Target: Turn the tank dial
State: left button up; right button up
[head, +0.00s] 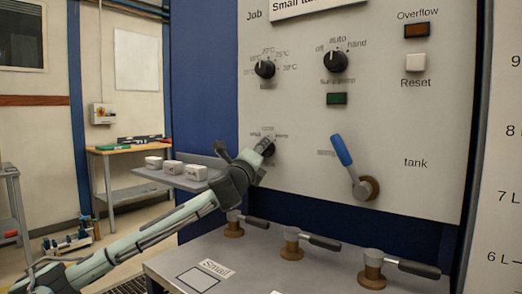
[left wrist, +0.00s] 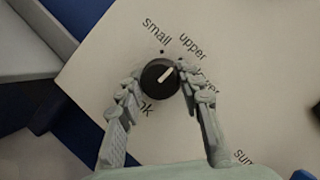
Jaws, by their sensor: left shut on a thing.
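The tank dial (left wrist: 160,78) is a round black knob with a white pointer line on the grey panel. In the left wrist view its pointer leans to the upper right, away from the "small" label and toward the "upper" and partly hidden label beside it. My left gripper (left wrist: 154,80) is shut on the dial, one finger on each side. In the head view the dial (head: 269,148) is partly hidden behind my left gripper (head: 262,150), at the panel's lower left. My right gripper is not in view.
Above are the job dial (head: 265,69) and the sump pump dial (head: 335,62). A blue-handled tank lever (head: 341,150) sits right of my gripper. Several black-handled valves stand on the ledge (head: 240,262) below. White blocks (head: 196,172) rest on a grey shelf at left.

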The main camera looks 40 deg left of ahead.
pick_arm(q)
jog(key=o, duration=1.2)
jog(key=shift+c, duration=0.2)
jog(key=shift+s, duration=0.1)
jog(key=v, duration=1.2)
